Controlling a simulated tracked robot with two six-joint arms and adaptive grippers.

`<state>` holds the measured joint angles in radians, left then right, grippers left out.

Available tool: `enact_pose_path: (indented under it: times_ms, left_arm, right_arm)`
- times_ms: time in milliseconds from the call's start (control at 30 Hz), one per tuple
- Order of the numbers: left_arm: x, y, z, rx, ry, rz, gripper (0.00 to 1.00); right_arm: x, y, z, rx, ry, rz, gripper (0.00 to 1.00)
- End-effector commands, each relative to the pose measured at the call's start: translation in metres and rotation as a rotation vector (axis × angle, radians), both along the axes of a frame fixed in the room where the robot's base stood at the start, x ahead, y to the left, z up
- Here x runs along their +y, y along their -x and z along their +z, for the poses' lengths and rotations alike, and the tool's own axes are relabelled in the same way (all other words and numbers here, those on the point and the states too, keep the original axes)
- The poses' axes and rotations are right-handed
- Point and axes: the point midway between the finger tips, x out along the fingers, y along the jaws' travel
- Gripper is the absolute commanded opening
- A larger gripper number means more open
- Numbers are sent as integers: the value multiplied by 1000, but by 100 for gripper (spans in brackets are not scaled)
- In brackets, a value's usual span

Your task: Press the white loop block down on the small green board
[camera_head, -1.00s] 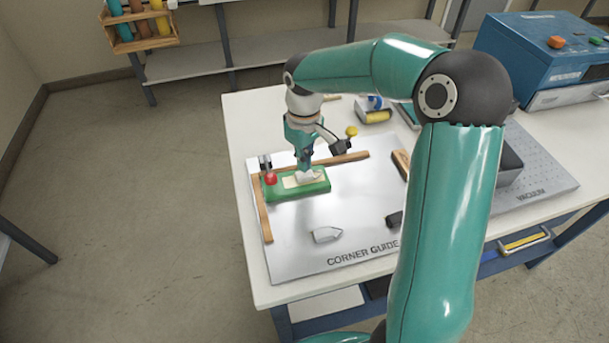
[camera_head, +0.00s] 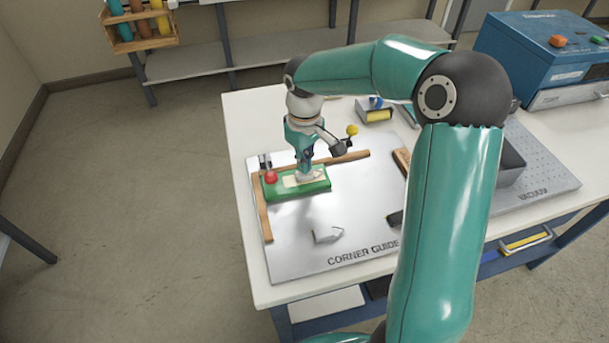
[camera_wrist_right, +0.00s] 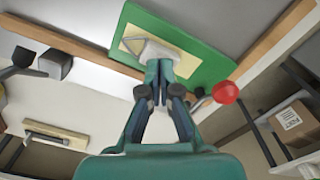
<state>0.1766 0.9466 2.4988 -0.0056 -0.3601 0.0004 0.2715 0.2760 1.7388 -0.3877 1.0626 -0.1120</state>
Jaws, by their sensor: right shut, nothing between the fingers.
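The small green board (camera_head: 318,187) lies flat on the metal plate, in the corner between two wooden strips. It also shows in the right wrist view (camera_wrist_right: 200,68). The board has a cream patch on top. The white loop block (camera_wrist_right: 152,48) sits over that patch, partly hidden by my fingers. In the head view only a little of it (camera_head: 304,178) shows under the fingertips. My right gripper (camera_head: 305,171) points down onto the block, its fingers shut with nothing between them. The fingertips (camera_wrist_right: 160,66) appear to touch the block's top. My left gripper is not in view.
A red knob (camera_head: 270,176) stands at the board's left end. Wooden strips (camera_head: 264,215) border the metal plate (camera_head: 350,205). A small whitish piece (camera_head: 326,235) lies on the plate. A yellow knob (camera_head: 352,130) stands behind. A blue machine (camera_head: 530,55) is at the back right.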

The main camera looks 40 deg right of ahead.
Motion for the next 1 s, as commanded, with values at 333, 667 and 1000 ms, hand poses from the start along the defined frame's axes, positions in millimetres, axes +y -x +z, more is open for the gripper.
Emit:
enact_pose_path:
  times_ms: [333, 667, 1000]
  left_arm:
    - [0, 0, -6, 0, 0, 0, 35]
    - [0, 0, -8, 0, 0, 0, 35]
    - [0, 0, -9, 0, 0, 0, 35]
  right_arm:
    - [0, 0, -7, 1, 0, 0, 0]
    - [0, 0, -11, 1, 0, 0, 0]
    - [0, 0, -12, 1, 0, 0, 0]
